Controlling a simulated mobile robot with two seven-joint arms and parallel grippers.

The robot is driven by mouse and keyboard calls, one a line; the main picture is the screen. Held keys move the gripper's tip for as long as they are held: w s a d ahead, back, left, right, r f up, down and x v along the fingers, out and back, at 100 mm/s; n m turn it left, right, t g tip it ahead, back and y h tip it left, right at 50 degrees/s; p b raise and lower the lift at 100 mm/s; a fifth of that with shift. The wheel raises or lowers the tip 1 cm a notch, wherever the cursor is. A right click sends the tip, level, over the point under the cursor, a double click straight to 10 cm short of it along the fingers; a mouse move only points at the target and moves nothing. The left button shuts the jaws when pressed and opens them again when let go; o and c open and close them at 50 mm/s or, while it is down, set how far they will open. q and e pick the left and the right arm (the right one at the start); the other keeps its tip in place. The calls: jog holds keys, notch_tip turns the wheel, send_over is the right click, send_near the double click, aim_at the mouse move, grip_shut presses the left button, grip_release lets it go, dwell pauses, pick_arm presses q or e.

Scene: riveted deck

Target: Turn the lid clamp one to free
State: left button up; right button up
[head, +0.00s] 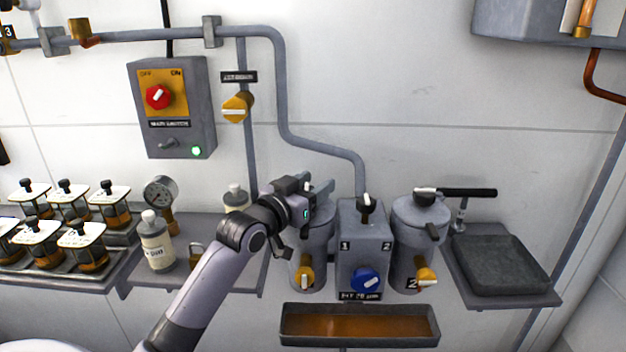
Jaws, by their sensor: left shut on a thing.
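My left gripper (308,201) is at the top of the left canister (313,250), by its lid. It is shut on the lid clamp one, which it mostly hides, so I cannot tell the clamp's exact angle. The left canister's lid is largely covered by the gripper too. My right gripper is not in view.
A grey block (362,240) marked 1 and 2, with a blue knob (367,281), stands between the canisters. Yellow taps (305,279) sit low on the canisters above a drip tray (290,341). A bottle (157,245) and a gauge (160,192) stand left.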

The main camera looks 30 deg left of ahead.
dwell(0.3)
pick_arm(q)
jog(key=o, duration=1)
jog(key=shift+c, duration=0.2)
jog(key=shift+s, duration=0.1)
jog(key=shift+s+a+b, duration=0.1)
jog(key=shift+s+b, duration=0.35)
jog(key=shift+s, duration=3.1)
